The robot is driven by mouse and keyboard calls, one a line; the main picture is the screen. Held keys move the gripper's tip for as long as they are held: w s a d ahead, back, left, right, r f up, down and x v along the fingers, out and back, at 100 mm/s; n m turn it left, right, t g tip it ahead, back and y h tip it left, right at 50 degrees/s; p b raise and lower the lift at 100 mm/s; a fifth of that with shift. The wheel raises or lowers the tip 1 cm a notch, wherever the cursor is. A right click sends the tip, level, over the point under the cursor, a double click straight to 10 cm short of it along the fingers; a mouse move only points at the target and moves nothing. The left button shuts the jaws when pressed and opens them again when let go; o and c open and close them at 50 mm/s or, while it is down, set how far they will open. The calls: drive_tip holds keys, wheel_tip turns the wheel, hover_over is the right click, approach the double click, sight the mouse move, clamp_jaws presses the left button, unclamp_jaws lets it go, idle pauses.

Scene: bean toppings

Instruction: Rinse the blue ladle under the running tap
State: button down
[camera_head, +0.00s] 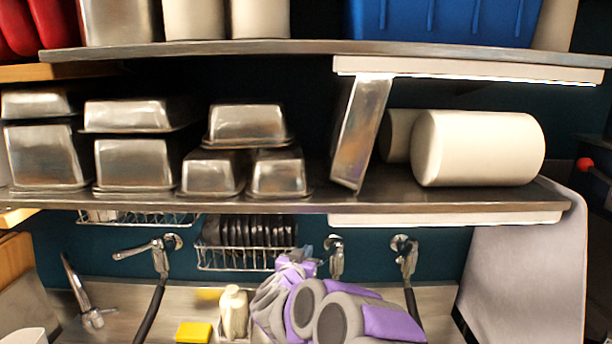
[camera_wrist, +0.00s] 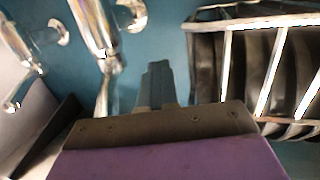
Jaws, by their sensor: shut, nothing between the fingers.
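My gripper (camera_wrist: 157,72) is shut and empty in the wrist view, its dark fingers pointing toward the teal wall. In the head view my gripper (camera_head: 303,252) is at the bottom centre, partly hidden by my purple and grey arm. In the wrist view a metal tap (camera_wrist: 93,25) hangs just left of the fingers, apart from them. A clear, shiny strip below its spout may be water; I cannot tell for sure. In the head view a wall tap (camera_head: 158,254) is left of the wire rack. I see no blue ladle in either view.
A wire rack (camera_head: 235,258) with dark items is on the wall; a rack (camera_wrist: 228,24) is close right of my fingers. A metal shelf (camera_head: 300,203) with pans overhangs the sink area. A yellow sponge (camera_head: 193,333) and a cream bottle (camera_head: 234,313) stand below.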

sight(324, 255)
drive_tip(key=shift+d, duration=0.1)
idle(0.4)
drive_tip(key=shift+s+d+r+b, duration=0.1)
drive_tip(key=shift+s+d, duration=0.15)
drive_tip(key=shift+d, duration=0.55)
drive_tip(key=shift+s+d+b, duration=0.1)
drive_tip(key=shift+s+d, duration=0.1)
drive_tip(key=shift+d, duration=0.55)
drive_tip(key=shift+s+d+r+b, duration=0.1)
drive_tip(key=shift+s+d, duration=0.15)
drive_tip(key=shift+d, duration=0.55)
drive_tip(key=shift+s+a+f+p, duration=0.1)
drive_tip(key=shift+s+a+p, duration=0.25)
drive_tip(key=shift+p, duration=0.1)
drive_tip(key=v, duration=0.1)
drive_tip(key=p+v, duration=0.1)
drive_tip(key=v, duration=0.1)
drive_tip(key=a+p+v, duration=0.1)
drive_tip(key=v, duration=0.1)
drive_tip(key=shift+a+f, duration=0.1)
